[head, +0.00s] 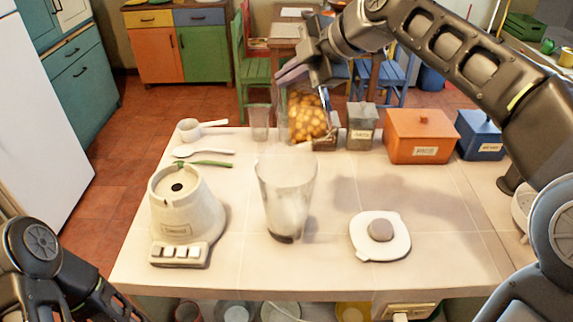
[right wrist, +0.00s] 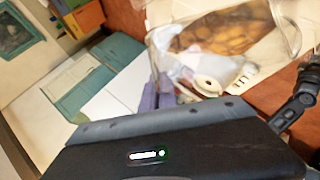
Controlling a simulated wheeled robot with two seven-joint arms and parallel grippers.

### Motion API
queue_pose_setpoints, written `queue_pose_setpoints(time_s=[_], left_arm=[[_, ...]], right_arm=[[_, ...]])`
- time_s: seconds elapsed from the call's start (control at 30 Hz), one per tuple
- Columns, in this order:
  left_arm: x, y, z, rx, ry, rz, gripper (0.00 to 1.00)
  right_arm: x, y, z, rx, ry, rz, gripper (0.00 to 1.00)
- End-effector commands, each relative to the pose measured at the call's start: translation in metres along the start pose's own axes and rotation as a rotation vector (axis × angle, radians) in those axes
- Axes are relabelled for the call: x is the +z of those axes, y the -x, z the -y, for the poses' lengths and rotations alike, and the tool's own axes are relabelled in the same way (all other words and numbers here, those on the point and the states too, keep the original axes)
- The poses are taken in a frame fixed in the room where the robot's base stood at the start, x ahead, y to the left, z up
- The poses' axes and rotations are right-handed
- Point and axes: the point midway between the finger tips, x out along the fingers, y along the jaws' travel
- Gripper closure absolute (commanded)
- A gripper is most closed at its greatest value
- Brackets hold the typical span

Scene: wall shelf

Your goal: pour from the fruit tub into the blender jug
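The fruit tub (head: 307,121) is a clear container with orange-yellow fruit in its lower part. It is at the back of the worktop, beyond the jug. My right gripper (head: 307,77) is at the tub's upper part, with its fingers closed on it. The tub with its fruit (right wrist: 225,38) also fills the upper right of the right wrist view, beside a purple-grey finger. The blender jug (head: 286,190) is clear and stands upright at the middle of the worktop. I see no fruit in it. My left arm shows at lower left, but its gripper is out of view.
The blender base (head: 188,210) stands left of the jug, and a white lid (head: 380,236) lies right of it. A glass (head: 259,122), a grey canister (head: 362,126), an orange box (head: 420,136) and a blue box (head: 480,135) line the back. Spoons lie at back left.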

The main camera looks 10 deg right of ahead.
Motion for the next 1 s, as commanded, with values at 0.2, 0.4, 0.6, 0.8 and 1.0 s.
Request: queue_pose_setpoints(time_s=[0.2,0.4,0.6,0.8,1.0], left_arm=[[0.0,-0.002,0.001,0.001,0.0,-0.001,0.64],[-0.001,-0.004,0.001,0.001,-0.001,-0.001,0.64],[-0.001,-0.005,0.002,0.002,-0.001,-0.002,0.64],[-0.001,-0.007,0.002,0.003,-0.002,-0.002,0.64],[-0.001,-0.009,0.003,0.003,-0.002,-0.003,0.64]], right_arm=[[-0.004,0.002,-0.001,0.013,0.023,0.016,1.0],[-0.007,0.003,0.0,0.021,0.043,0.031,1.0],[-0.011,0.004,0.0,0.032,0.065,0.046,1.0],[-0.013,0.005,0.001,0.041,0.085,0.061,1.0],[-0.016,0.006,0.002,0.05,0.105,0.077,1.0]])
